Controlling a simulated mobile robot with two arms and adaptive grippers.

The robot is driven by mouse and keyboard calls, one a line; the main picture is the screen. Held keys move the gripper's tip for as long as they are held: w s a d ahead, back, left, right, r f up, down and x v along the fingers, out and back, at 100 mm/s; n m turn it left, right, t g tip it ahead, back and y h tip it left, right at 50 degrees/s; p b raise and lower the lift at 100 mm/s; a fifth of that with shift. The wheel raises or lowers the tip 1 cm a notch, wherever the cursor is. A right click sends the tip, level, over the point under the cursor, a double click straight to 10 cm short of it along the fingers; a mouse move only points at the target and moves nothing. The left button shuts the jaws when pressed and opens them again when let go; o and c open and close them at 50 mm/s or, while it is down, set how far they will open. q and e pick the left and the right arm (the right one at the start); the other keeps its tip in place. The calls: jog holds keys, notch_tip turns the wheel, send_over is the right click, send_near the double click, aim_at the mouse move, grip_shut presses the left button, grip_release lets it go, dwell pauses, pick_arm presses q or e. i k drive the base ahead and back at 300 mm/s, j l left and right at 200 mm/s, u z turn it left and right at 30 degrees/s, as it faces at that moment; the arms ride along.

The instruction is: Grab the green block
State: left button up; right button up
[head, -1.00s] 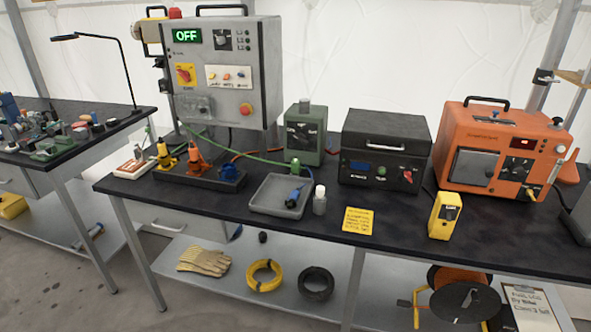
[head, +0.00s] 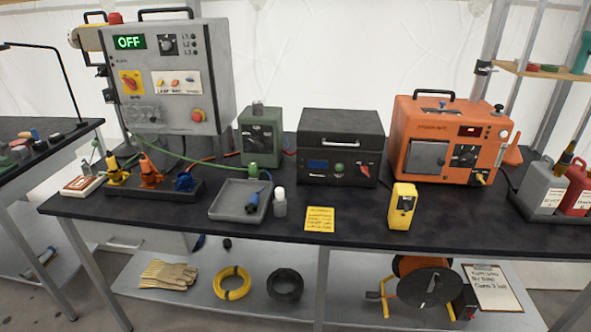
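No single plain green block stands out. A dark green box-shaped device (head: 262,140) stands upright at the back of the black workbench, between the grey control panel and the black case. A small green connector (head: 253,171) is at its front. Small green pieces (head: 20,152) lie among other bits on the left table, cut off by the picture's left edge. A small green item (head: 533,68) sits on the wooden shelf at the upper right. Neither of my grippers is in view.
The workbench (head: 350,222) holds a grey control panel (head: 170,75) reading OFF, a grey tray (head: 226,201), a small white bottle (head: 280,203), a black case (head: 340,148), a yellow device (head: 402,207) and an orange machine (head: 447,140). Canisters (head: 543,190) stand at the right.

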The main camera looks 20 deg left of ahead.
aim_at(254, 172)
jog(key=i+j+z, duration=0.1)
jog(key=j+z, duration=0.35)
jog(key=j, duration=0.35)
jog(key=j+z, duration=0.45)
jog(key=j, duration=0.35)
jog(key=k, duration=0.05)
